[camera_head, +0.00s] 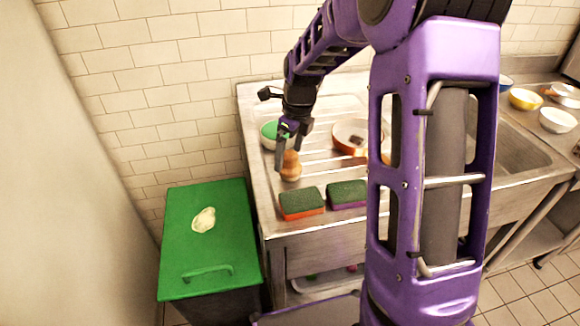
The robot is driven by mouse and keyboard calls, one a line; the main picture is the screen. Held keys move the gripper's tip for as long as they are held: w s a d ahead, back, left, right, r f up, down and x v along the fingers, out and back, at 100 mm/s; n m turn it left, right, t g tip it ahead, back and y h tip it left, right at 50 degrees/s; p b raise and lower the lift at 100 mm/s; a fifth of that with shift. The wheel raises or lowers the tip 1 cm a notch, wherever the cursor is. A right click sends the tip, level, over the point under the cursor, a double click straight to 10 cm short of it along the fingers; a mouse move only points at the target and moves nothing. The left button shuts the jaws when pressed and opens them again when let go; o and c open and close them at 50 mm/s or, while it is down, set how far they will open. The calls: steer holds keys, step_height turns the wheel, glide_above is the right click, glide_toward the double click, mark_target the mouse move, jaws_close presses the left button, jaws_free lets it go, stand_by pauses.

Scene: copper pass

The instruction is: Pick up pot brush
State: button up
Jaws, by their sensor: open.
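A small rounded wooden-brown object (290,167), apparently the pot brush, stands on the ribbed metal drainboard (257,160) of the sink unit. It is near the left side of the board, behind the sponges. My gripper (289,146) is directly above it, pointing down, with its jaws open. The fingertips are at about the height of the brush's top. One dark finger shows at its upper left. I cannot tell whether they touch it or straddle it.
Two green-topped sponges (302,203) (347,194) lie at the front edge. A green bowl (269,134) is behind the gripper; an orange-and-white bowl (352,136) is to the right. A green-lidded bin (185,255) stands left. My arm hides part of the sink (515,150).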

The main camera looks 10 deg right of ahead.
mark_target(289, 165)
step_height(289, 165, down, 4)
steer(key=shift+w+f, duration=0.15)
steer(key=shift+f, duration=0.05)
steer(key=c, duration=1.3)
